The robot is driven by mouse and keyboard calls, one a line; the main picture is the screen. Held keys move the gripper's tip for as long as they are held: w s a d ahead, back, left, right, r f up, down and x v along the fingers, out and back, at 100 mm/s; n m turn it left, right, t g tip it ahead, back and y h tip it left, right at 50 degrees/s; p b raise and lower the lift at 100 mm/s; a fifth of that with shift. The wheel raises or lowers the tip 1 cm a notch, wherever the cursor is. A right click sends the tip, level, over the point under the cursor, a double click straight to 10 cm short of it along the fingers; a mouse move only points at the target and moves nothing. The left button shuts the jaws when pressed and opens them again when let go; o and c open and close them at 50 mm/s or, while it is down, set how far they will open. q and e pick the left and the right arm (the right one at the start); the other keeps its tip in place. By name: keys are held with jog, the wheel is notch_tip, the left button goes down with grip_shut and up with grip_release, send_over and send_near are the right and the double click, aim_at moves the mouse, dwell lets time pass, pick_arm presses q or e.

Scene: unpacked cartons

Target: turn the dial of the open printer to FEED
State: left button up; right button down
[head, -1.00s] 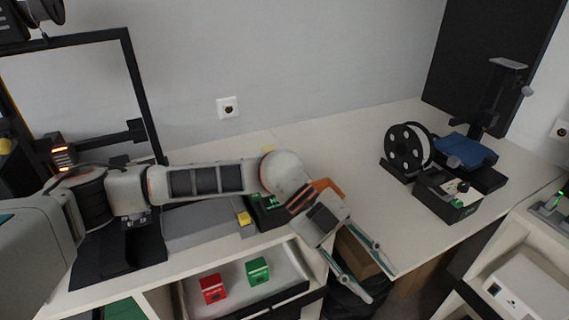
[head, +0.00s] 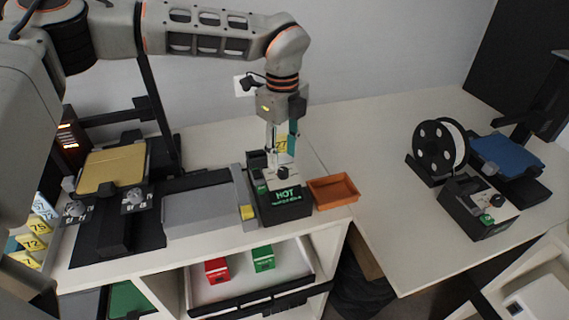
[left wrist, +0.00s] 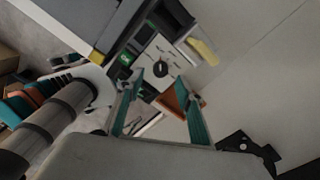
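A dark control box (head: 290,212) with a lit green HOT display stands on the left bench. A black dial (head: 283,173) sits on its pale top panel, and the dial also shows in the left wrist view (left wrist: 160,69). My left gripper (head: 282,150) points down just above the dial, partly in front of the panel. In the left wrist view its two teal-edged fingers (left wrist: 160,84) are apart with nothing between them. I cannot tell whether they touch the dial. An open-frame printer (head: 110,168) with a gold bed stands left of the box. My right gripper is out of view.
An orange tray (head: 333,191) is right beside the box. A grey slab (head: 200,212) lies on its left. Red and green boxes sit in a drawer below.

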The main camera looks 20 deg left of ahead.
aim_at(283, 170)
pick_arm(q)
jog(key=shift+f+p, duration=0.3)
jog(key=shift+f, duration=2.05)
grip_shut()
